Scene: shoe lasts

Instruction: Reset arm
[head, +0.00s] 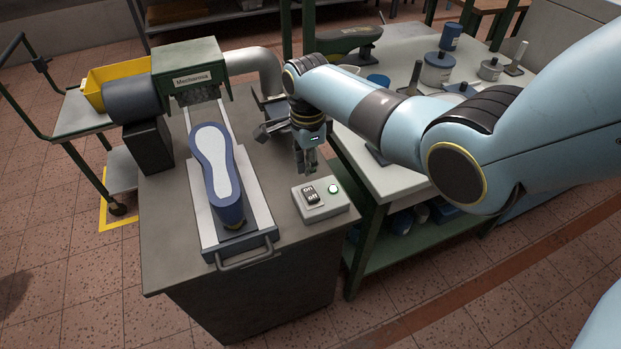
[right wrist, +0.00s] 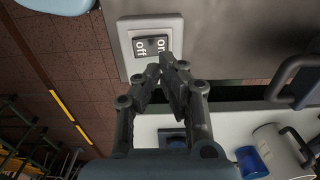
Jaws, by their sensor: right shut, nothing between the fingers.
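My right gripper (head: 306,168) reaches in from the right and points down, just behind the switch box (head: 314,209) near the front right of the grey machine table. Its fingers are shut and hold nothing. In the right wrist view the closed fingertips (right wrist: 166,72) appear just below the on/off rocker switch (right wrist: 151,46); I cannot tell whether they touch the box. My left gripper is not in view.
A blue shoe last with a pale sole (head: 217,168) lies on a sliding tray (head: 257,205) left of the switch box. A green machine housing (head: 190,70) stands behind it. A white bench (head: 385,192) with cans and tools is at the right.

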